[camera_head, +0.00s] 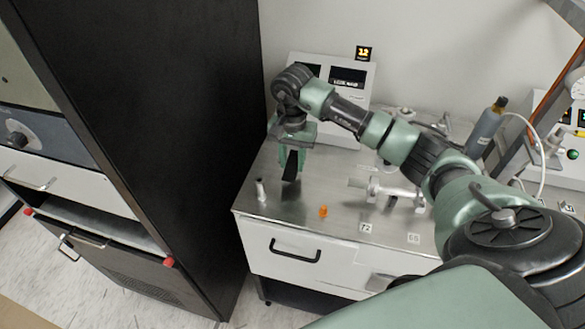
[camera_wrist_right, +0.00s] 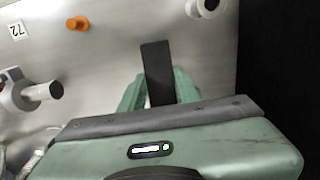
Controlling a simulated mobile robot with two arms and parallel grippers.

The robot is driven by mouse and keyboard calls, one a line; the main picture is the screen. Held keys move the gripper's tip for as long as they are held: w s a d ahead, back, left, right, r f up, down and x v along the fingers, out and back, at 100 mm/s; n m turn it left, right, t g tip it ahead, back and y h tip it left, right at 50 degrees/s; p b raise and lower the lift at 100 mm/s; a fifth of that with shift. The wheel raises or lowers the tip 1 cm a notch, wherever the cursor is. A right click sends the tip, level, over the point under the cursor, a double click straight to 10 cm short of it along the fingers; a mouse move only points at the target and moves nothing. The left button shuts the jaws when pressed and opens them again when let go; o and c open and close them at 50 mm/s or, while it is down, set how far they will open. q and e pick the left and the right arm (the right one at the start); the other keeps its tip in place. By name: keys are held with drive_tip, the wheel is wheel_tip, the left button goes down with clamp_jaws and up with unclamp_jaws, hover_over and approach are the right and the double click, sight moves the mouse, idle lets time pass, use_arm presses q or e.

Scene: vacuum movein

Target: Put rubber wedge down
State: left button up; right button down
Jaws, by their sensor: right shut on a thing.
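The rubber wedge (camera_head: 291,164) is a dark, narrow piece held by my right gripper (camera_head: 290,157). In the right wrist view the black wedge (camera_wrist_right: 157,72) sticks out from between the green fingers of the right gripper (camera_wrist_right: 159,90). The gripper is shut on it and points down over the left part of the steel tabletop (camera_head: 300,211). I cannot tell whether the wedge's lower tip touches the surface. My left gripper is in neither view.
A small orange piece (camera_head: 323,211) and a white cylinder (camera_head: 261,190) stand near the front edge. A metal fitting (camera_head: 385,190) lies to the right, by the label 72 (camera_head: 366,227). A tall black cabinet (camera_head: 190,150) borders the left side. Instruments stand behind.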

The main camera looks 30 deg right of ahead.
sight(293, 165)
wheel_tip(293, 165, down, 3)
drive_tip(key=shift+f+p, duration=0.2)
drive_tip(key=shift+p, duration=0.3)
drive_tip(key=shift+f, duration=0.35)
drive_tip(key=shift+f, duration=0.15)
drive_tip(key=c, duration=1)
unclamp_jaws()
